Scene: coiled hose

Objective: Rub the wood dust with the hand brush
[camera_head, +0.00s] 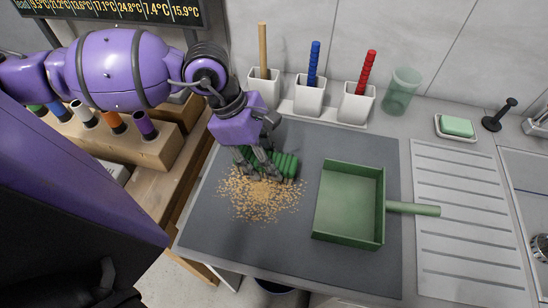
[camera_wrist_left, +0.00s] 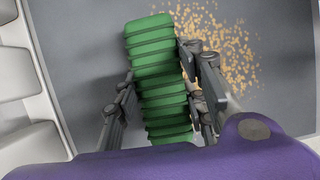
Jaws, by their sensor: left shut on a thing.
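The hand brush (camera_head: 290,166) has a green ribbed handle and lies low over the grey mat, at the far edge of the wood dust. My left gripper (camera_head: 262,168) is shut on it from above, and the fingers hide part of the brush. In the left wrist view the green brush (camera_wrist_left: 158,75) runs between the two fingers of my left gripper (camera_wrist_left: 160,95). The wood dust (camera_head: 258,203) is a loose tan patch on the mat; it also shows in the left wrist view (camera_wrist_left: 230,40). The bristles are hidden. My right gripper is not in view.
A green dustpan (camera_head: 349,205) lies right of the dust, handle pointing right. White holders (camera_head: 310,97) with wooden, blue and red handles stand behind the grey mat (camera_head: 290,262). A green cup (camera_head: 402,91), a soap dish (camera_head: 457,128) and a ribbed drainer (camera_head: 465,220) are further right.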

